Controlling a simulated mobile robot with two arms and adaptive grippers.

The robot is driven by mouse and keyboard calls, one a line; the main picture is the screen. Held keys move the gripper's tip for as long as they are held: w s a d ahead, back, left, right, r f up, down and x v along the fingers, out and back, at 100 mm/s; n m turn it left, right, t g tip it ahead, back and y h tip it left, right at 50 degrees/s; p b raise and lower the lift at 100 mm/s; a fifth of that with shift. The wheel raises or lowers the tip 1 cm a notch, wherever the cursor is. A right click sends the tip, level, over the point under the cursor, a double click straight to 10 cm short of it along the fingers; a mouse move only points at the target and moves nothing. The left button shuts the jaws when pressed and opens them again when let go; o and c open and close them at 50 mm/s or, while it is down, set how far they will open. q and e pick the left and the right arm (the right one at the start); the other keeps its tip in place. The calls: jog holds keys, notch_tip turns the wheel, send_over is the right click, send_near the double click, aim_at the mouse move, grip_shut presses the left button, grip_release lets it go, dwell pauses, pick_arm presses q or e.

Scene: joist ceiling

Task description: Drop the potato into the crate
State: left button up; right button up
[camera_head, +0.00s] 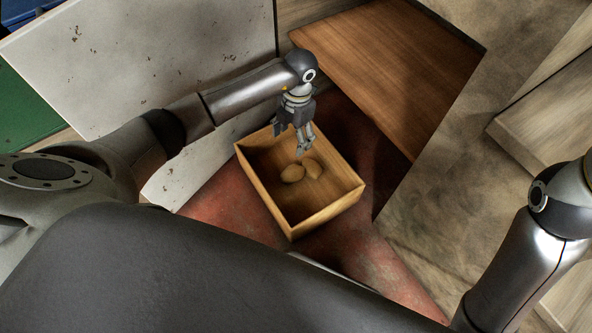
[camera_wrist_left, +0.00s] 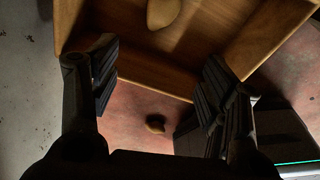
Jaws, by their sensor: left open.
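The wooden crate (camera_head: 325,214) stands on the reddish surface in the middle of the head view. In the left wrist view the crate's rim (camera_wrist_left: 140,72) crosses the upper part, with one potato (camera_wrist_left: 163,12) inside at the top edge. A small, dark potato-like thing (camera_wrist_left: 156,123) lies outside the crate on the reddish surface, seen between the open fingers; I cannot find it in the head view. My right gripper is out of frame.
A wooden panel (camera_head: 395,70) lies behind the crate. A worn white panel (camera_head: 150,60) is at the left. Grey and wooden blocks (camera_head: 545,110) are at the right. The reddish surface (camera_head: 345,250) around the crate's near side looks clear in the head view.

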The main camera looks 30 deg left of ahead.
pick_arm(q)
notch_tip(320, 180, up, 8)
jog(key=shift+w+d, duration=0.15)
jog(key=shift+w, duration=0.3)
